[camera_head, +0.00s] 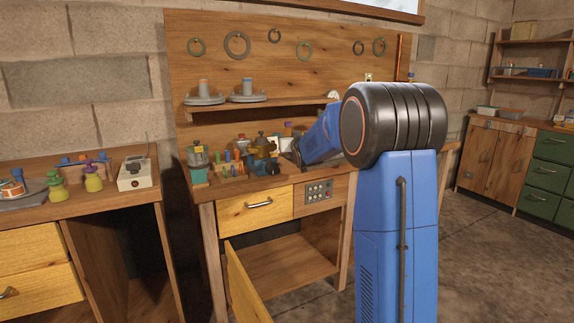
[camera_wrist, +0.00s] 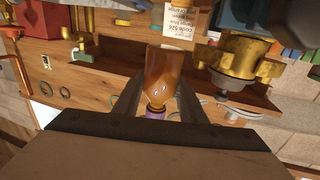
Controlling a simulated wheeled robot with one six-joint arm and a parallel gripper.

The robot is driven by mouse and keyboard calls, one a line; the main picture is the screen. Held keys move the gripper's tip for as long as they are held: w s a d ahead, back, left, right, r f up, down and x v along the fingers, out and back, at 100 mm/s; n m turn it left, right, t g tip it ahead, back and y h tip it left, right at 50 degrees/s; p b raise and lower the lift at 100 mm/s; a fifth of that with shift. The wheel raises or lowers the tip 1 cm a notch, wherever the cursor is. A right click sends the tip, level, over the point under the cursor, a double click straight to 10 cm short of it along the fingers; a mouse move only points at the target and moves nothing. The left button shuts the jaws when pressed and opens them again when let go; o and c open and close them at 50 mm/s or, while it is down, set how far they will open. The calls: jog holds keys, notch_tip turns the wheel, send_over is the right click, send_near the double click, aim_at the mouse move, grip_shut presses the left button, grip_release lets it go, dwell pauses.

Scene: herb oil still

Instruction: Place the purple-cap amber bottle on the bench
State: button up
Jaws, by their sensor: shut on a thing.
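The amber bottle (camera_wrist: 160,72) with a purple cap (camera_wrist: 153,113) is between the two fingers of my gripper (camera_wrist: 155,90) in the wrist view. The gripper is shut on it. That view is turned over, with the bench at its top, so the cap points down in the picture and away from the bench side. In the head view my gripper (camera_head: 297,152) is over the right part of the middle bench (camera_head: 205,192), among small items. I cannot tell there whether the bottle touches the bench top.
A brass pot (camera_wrist: 240,60) and a printed card (camera_wrist: 187,18) are close to the bottle. A burner (camera_head: 197,158) and a rack of vials (camera_head: 232,168) stand left on the bench. A low cabinet door (camera_head: 246,285) hangs open. A shelf (camera_head: 265,104) runs behind.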

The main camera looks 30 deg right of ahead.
notch_tip(320, 180, down, 9)
jog(key=shift+r, duration=0.1)
dwell(0.4)
jog(key=o, duration=0.8)
jog(key=v, duration=1.2)
